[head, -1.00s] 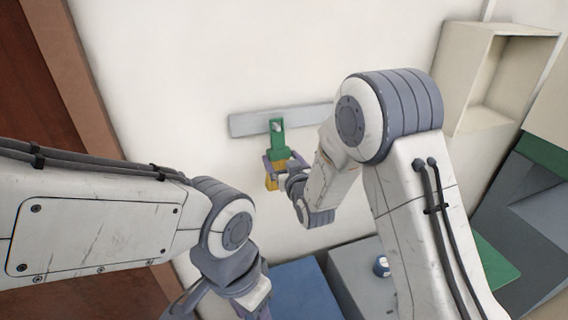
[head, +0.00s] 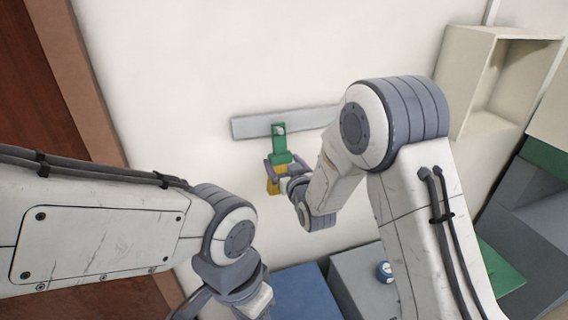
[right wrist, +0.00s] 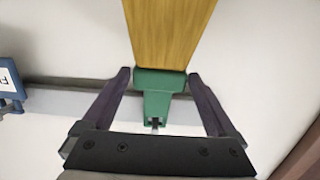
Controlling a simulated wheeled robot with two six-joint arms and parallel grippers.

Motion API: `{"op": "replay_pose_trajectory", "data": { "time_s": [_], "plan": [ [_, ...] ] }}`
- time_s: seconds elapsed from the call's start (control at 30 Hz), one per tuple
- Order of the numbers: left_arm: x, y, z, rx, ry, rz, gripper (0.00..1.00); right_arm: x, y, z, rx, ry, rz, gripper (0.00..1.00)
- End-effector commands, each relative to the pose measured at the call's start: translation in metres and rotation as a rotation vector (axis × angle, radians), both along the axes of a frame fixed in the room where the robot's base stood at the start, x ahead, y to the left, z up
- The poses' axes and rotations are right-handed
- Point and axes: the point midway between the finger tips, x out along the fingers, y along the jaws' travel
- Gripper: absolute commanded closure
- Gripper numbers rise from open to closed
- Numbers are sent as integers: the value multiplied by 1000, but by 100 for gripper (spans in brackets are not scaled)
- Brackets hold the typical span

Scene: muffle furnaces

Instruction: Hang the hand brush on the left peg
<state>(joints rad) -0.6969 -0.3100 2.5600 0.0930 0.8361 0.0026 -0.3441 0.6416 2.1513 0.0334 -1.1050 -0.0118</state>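The hand brush (head: 281,146) has a green handle end at a peg (head: 279,130) on the grey wall rail (head: 250,126); its yellow part points down. In the right wrist view the green end (right wrist: 158,92) and yellow wood-grained part (right wrist: 168,30) show, and the peg tip is at the slot in the green end. My right gripper (head: 281,168) is around the brush. In the wrist view its fingers (right wrist: 156,92) stand wide apart, with clear gaps on both sides of the brush. My left gripper is cut off below the frame; only its wrist shows.
A cream open box shelf (head: 475,85) is on the wall at right. Below are a blue surface (head: 305,292), a grey block (head: 352,275) and a small blue-white round item (head: 384,271). A blue piece with a white label (right wrist: 10,84) sits by the rail in the wrist view.

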Motion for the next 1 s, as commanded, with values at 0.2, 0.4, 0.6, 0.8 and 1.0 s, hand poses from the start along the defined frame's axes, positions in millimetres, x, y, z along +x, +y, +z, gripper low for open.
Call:
{"op": "replay_pose_trajectory", "data": {
  "time_s": [0.2, 0.4, 0.6, 0.8, 1.0],
  "plan": [
    [0, 0, 0, 0, 0, 0, 50, 0, 0, 0, 0, 1, 0, 0],
    [0, 0, -8, 0, 0, 0, 50, -12, -4, -1, 0, 1, 0, 0],
    [0, 0, -26, 0, 0, -1, 50, -48, -15, 2, 1, -2, 1, 0],
    [0, 0, -38, 0, 0, -2, 50, -81, -26, 8, 1, -2, 0, 0],
    [0, 0, -42, 0, 0, -2, 50, -97, -31, 11, -1, 4, 1, 0]
  ]
}}
